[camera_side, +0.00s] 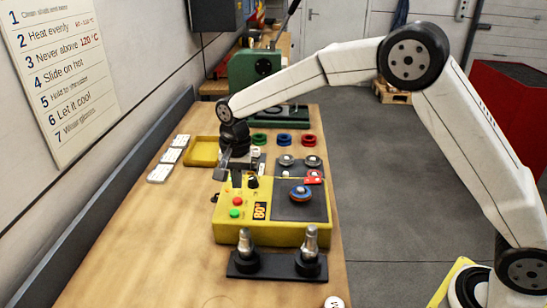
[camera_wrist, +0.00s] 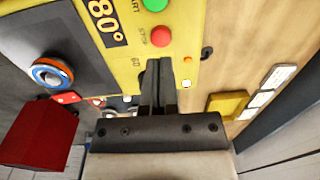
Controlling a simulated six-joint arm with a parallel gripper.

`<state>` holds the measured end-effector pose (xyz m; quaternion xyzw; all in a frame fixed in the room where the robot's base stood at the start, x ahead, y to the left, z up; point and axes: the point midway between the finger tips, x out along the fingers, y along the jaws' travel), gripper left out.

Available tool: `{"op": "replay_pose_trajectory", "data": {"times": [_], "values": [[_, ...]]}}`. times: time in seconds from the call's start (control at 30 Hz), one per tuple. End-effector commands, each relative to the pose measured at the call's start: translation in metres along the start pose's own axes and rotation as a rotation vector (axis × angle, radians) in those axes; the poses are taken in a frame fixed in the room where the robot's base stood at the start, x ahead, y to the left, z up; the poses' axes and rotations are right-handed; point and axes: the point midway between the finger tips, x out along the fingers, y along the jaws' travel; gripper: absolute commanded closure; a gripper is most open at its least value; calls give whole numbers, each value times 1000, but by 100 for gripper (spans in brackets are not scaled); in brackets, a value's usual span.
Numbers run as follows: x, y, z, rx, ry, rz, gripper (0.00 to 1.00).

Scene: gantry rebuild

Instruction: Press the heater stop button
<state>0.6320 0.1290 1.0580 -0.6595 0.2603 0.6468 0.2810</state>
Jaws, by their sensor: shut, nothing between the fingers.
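The yellow heater (camera_side: 255,233) sits on the wooden bench, with a display reading 80°. Its red stop button (camera_side: 237,201) is on the top face, beside the green start button (camera_side: 235,213). In the wrist view the red button (camera_wrist: 160,36) carries the label STOP, and the green button (camera_wrist: 155,4) is partly cut off at the top edge. My gripper (camera_side: 237,180) is shut and empty, pointing down at the heater's far left part. In the wrist view its fingertips (camera_wrist: 157,66) lie just below the red button in the picture, apart from it; their height is unclear.
A blue and orange ring (camera_side: 300,193) sits on the heater's dark plate. Two metal posts (camera_side: 311,242) stand in front on a black base. A yellow tray (camera_side: 202,152), white labels and coloured rings lie behind. A green machine (camera_side: 253,70) stands farther back.

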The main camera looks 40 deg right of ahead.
Motion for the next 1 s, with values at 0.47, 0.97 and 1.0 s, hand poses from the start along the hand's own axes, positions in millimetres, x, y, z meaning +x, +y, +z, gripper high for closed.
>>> {"op": "replay_pose_trajectory", "data": {"times": [0.47, 0.97, 1.0], "values": [[36, 0, 0, 0, -1, 1, 100], [53, 1, 0, 0, -1, 2, 100], [56, 1, 0, 0, -2, 3, 100]]}}
